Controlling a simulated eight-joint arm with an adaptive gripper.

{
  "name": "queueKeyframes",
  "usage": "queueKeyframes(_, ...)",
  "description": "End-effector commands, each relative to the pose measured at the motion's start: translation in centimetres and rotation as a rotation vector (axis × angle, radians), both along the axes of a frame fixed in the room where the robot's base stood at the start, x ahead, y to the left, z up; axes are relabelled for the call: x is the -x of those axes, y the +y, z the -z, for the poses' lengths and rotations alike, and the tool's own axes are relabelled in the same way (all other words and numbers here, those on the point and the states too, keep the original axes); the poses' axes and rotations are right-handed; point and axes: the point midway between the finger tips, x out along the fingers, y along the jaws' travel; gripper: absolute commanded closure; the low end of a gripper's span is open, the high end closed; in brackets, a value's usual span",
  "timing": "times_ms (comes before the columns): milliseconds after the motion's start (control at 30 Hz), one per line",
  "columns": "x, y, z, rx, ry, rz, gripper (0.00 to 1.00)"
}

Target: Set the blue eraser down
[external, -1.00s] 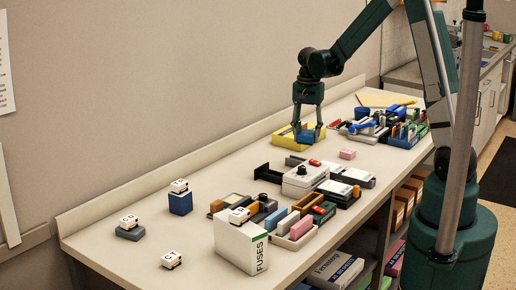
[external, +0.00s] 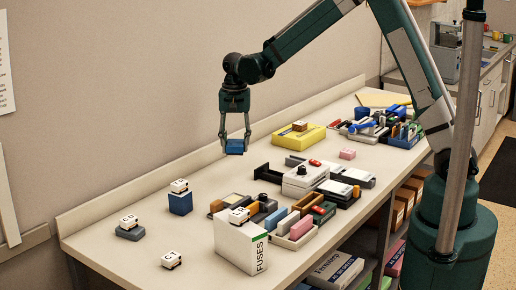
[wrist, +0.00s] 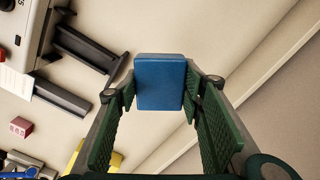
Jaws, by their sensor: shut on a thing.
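The blue eraser (external: 235,147) is a small blue block held between the fingers of my gripper (external: 234,140). In the wrist view the blue eraser (wrist: 160,82) sits between the two green ridged finger pads of my gripper (wrist: 160,95), gripped at its left and right sides. In the external view it hangs above the back part of the workbench (external: 215,165), apart from the other things there. The exact height above the bench is hard to tell.
A yellow box (external: 299,139) with a small brown block on top stands to the right. A white device (external: 305,178) with dark rails, a white FUSES box (external: 240,245) and a blue block (external: 180,203) stand nearer. The bench's back-left part is clear.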

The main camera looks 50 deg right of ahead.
Motion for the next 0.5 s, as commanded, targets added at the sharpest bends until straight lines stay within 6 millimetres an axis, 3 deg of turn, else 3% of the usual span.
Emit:
queueKeyframes(100,-1.3,3.7,0.1,0.000,0.000,-0.043,0.74)
queueKeyframes(500,-4.3,15.1,0.4,0.000,0.000,-0.165,0.74)
